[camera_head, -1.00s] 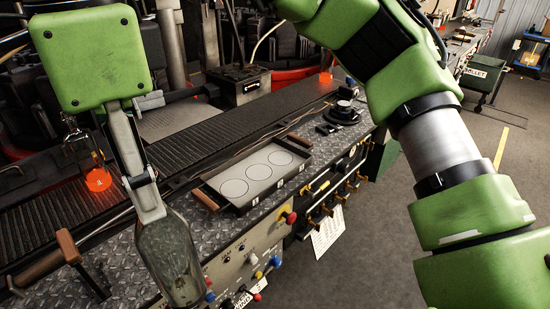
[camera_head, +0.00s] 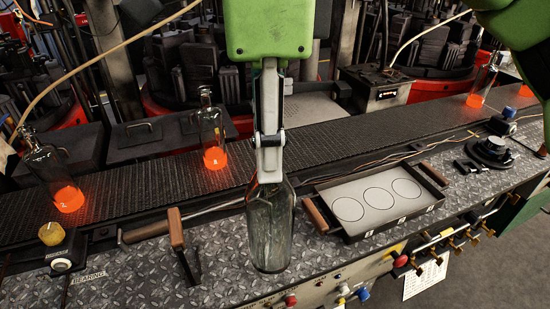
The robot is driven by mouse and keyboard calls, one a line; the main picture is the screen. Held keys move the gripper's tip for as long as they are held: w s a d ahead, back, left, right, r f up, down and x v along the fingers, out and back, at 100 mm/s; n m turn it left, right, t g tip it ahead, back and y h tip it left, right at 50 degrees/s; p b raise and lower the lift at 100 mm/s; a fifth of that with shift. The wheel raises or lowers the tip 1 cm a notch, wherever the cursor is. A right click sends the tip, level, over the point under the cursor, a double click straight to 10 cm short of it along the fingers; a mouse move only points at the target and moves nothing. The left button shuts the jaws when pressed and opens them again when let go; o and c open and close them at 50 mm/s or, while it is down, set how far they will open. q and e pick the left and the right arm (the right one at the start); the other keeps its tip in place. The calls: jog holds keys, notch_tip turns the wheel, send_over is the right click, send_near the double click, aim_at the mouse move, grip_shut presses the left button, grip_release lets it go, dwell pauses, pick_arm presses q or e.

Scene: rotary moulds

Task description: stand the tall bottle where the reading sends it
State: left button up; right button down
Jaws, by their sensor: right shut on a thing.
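Small labels on the front rim are too small to read. A grey box (camera_head: 372,92) behind the conveyor has a small lit display, not legible. My left gripper is not in view.
Bottles with glowing orange bases stand on the conveyor (camera_head: 130,195): one at left (camera_head: 48,165), one near the middle (camera_head: 210,130), another at right (camera_head: 482,82). Wooden-handled tools (camera_head: 176,230) lie left of the bottle. A round black device (camera_head: 489,151) sits right of the tray.

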jog(key=w+f+p, duration=0.4)
jog(key=w+f, duration=0.8)
jog(key=shift+w+a, duration=0.25)
jog(key=shift+a, duration=0.05)
jog(key=shift+f, duration=0.1)
jog(key=shift+s+f, duration=0.1)
jog(key=shift+f, duration=0.05)
jog(key=c, duration=1.7)
grip_release()
notch_tip(320, 180, up, 12)
jog(key=b, duration=0.1)
